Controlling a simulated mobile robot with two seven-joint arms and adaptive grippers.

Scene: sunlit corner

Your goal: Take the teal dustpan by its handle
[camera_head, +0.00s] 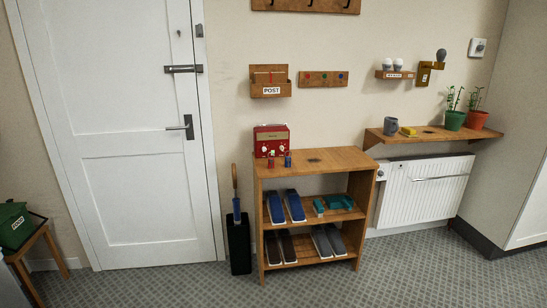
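A teal dustpan (341,201) lies on the middle shelf of the wooden shoe rack (312,156), toward its right side. A smaller teal piece (318,207) lies just left of it; it may be a brush, but it is too small to tell. Which end of the dustpan is the handle is not clear at this size. The top board of the rack is above both teal things. Neither of my grippers is in view.
Blue shoes (285,207) sit left of the teal things, with more shoes (327,242) below. A red radio (271,140) stands on top. An umbrella stand (238,246) is left of the rack, a radiator (425,189) right. The carpet (400,272) in front is clear.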

